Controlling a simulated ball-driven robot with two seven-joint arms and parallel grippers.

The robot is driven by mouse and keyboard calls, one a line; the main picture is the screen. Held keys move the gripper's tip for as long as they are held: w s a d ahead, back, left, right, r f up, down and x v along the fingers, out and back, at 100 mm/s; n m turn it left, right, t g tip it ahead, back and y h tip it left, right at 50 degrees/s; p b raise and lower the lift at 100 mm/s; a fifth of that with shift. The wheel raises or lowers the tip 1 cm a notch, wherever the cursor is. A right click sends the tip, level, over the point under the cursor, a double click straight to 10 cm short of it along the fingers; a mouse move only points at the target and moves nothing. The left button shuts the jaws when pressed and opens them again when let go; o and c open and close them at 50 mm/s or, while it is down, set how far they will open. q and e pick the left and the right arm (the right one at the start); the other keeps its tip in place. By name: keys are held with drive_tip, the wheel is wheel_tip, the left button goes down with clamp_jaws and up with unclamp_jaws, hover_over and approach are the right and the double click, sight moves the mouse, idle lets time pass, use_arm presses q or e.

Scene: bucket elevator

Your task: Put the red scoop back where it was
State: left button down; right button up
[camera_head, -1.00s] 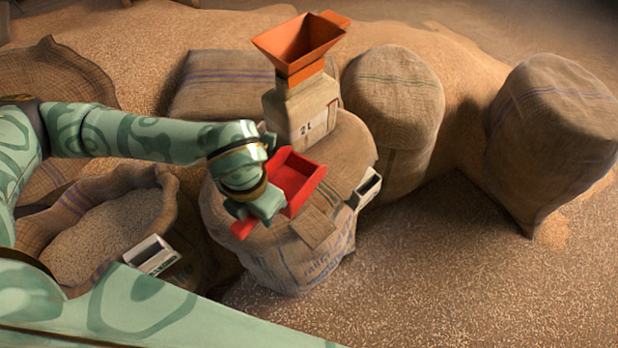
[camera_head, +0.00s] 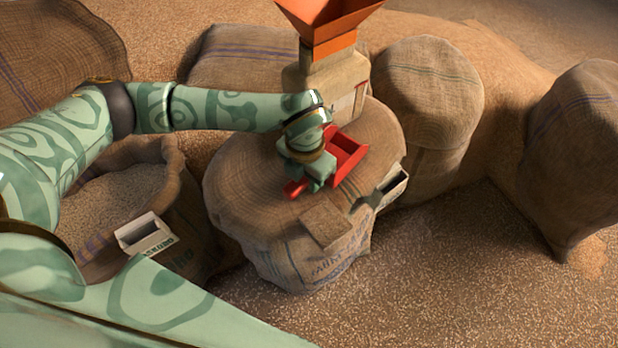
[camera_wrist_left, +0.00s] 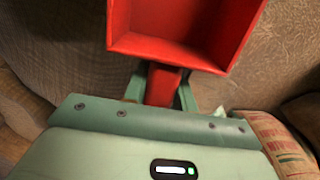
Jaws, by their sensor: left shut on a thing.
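The red scoop (camera_head: 347,152) is above or on the top of the closed burlap sack (camera_head: 243,175) in the middle of the head view. My left gripper (camera_head: 308,177) is shut on its handle, which sticks out to the lower left of the gripper. In the left wrist view the scoop's open tray (camera_wrist_left: 185,30) fills the top, and its handle runs down between my left fingers (camera_wrist_left: 163,90). The tray looks empty. I cannot tell whether the scoop touches the sack. My right gripper is not in view.
A small open box (camera_head: 392,186) is at the sack's right edge, another (camera_head: 146,236) at the open grain sack (camera_head: 120,205). More sacks stand right (camera_head: 430,90) and behind (camera_head: 243,62). Grain floor lies clear at lower right.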

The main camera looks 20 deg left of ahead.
use_arm(q)
drive_tip(key=shift+f, duration=0.15)
drive_tip(key=c, duration=1.1)
unclamp_jaws()
drive_tip(key=shift+f, duration=0.15)
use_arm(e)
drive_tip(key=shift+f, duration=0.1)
use_arm(q)
wheel_tip(320, 180, up, 12)
drive_tip(key=p, duration=0.5)
drive_tip(key=shift+s+a, duration=0.1)
drive_tip(key=shift+s, duration=0.05)
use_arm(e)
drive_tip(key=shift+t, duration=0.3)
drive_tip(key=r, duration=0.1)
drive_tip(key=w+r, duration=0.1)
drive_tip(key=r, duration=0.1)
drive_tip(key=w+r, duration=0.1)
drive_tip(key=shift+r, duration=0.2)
